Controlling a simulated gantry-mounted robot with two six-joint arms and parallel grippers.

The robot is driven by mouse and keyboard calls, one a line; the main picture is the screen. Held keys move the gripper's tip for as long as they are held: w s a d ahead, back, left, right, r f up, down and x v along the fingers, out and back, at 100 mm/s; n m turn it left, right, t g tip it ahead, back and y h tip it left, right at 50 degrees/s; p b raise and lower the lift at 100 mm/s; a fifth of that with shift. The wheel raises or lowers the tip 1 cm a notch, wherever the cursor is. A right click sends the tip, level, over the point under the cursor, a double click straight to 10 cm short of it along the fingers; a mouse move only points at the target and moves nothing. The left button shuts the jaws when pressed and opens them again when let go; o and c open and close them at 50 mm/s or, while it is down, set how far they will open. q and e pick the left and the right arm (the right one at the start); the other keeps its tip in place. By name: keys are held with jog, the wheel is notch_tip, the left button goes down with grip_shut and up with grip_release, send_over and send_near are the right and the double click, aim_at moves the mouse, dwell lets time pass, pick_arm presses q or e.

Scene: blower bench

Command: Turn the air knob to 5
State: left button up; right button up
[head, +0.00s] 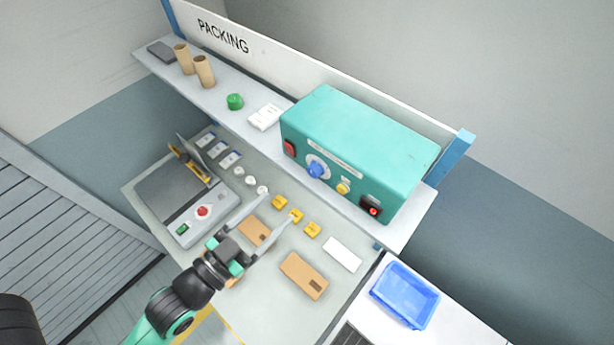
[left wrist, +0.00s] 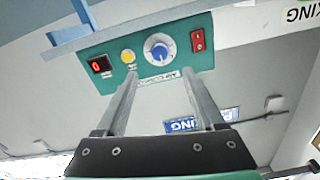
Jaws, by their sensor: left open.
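The blue air knob (head: 316,170) is on the front of a teal blower box (head: 362,138) that stands on the shelf. In the left wrist view the knob (left wrist: 159,50) sits on a pale dial, beyond the fingertips and roughly between them; the number it points to is too small to read. My left gripper (head: 268,217) is open and empty above the bench, in front of and below the box. Its two fingers (left wrist: 160,87) show apart in the left wrist view. My right gripper is not in view.
Beside the knob are a red switch (head: 290,149), a yellow button (head: 343,188) and a display with red light (head: 372,209). Below lie yellow pieces (head: 296,215), brown boxes (head: 303,275) and a sealer-like machine (head: 182,200). A blue bin (head: 405,295) stands at right.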

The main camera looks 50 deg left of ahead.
pick_arm(q)
jog(key=b, duration=0.4)
send_near(311, 174)
jog(key=w, duration=0.5)
jog(key=w+a, duration=0.1)
jog(key=w, duration=0.1)
jog(key=shift+w+r, duration=0.1)
jog(key=shift+w, duration=0.1)
jog(key=shift+w+p, duration=0.3)
jog(key=shift+w, duration=0.2)
grip_shut()
